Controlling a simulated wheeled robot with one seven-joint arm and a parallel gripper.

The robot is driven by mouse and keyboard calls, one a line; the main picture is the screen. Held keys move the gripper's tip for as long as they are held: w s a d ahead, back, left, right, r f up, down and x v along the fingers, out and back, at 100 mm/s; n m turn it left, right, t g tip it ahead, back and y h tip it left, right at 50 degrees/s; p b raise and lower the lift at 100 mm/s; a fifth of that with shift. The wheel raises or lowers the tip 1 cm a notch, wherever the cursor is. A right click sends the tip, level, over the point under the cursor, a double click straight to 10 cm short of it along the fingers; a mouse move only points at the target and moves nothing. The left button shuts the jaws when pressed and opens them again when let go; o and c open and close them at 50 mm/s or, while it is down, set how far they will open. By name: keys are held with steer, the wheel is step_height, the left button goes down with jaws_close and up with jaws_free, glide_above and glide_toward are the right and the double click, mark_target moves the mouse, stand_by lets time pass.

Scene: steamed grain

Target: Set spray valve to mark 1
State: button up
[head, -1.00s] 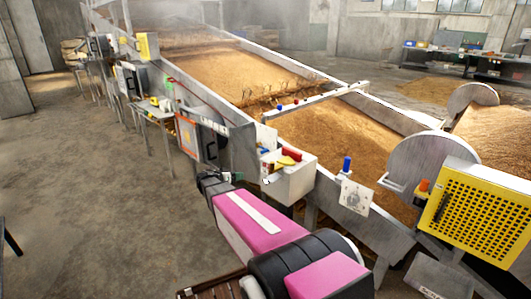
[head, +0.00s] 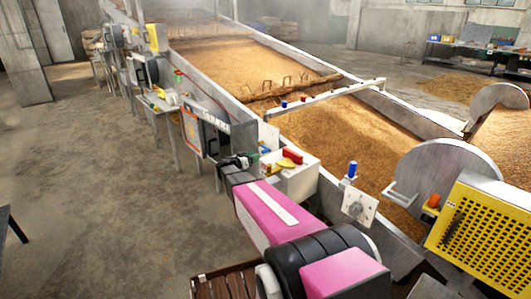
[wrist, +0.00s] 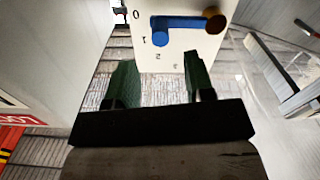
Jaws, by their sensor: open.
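In the wrist view the spray valve is a pale plate (wrist: 178,50) with marks 0, 1, 2 and 3. Its blue lever (wrist: 180,23) runs left from a brass-coloured pivot (wrist: 215,20), with its end between marks 0 and 1. My gripper (wrist: 160,76) is open, with dark green fingers below the lever and nothing between them. The fingertips look apart from the lever. In the head view my gripper (head: 240,160) is beside the trough wall, left of a pale box; the valve is small and partly hidden there.
The pale box (head: 298,183) carries a red block (head: 293,156) and a yellow item. A dial plate (head: 360,206) with a blue knob stands further right, near a yellow perforated guard (head: 485,235). The grain trough (head: 335,135) lies beyond. The floor at left is mostly open.

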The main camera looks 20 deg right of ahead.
mark_target(264, 151)
steer(key=x, duration=0.8)
jaws_close()
